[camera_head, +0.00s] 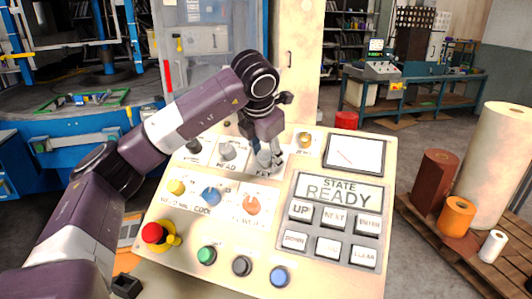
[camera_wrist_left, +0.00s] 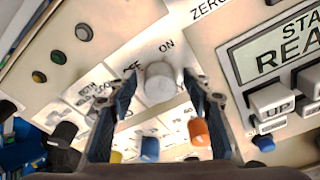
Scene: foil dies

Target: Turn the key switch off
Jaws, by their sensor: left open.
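The switch marked OFF and ON shows in the left wrist view as a pale grey round knob (camera_wrist_left: 160,84) on a white plate of the control panel (camera_head: 180,272). My left gripper (camera_wrist_left: 163,88) is open, with one finger on each side of the knob. Whether either finger touches it I cannot tell. In the head view my left gripper (camera_head: 268,158) points down at the upper middle of the panel and largely hides the switch. My right gripper is in neither view.
Near the switch are an orange knob (camera_head: 252,205), a blue knob (camera_head: 210,196) and a grey knob (camera_head: 227,151). A red mushroom button (camera_head: 153,233) sits at the panel's lower left. A display reading READY (camera_head: 338,190) stands above grey push keys at right.

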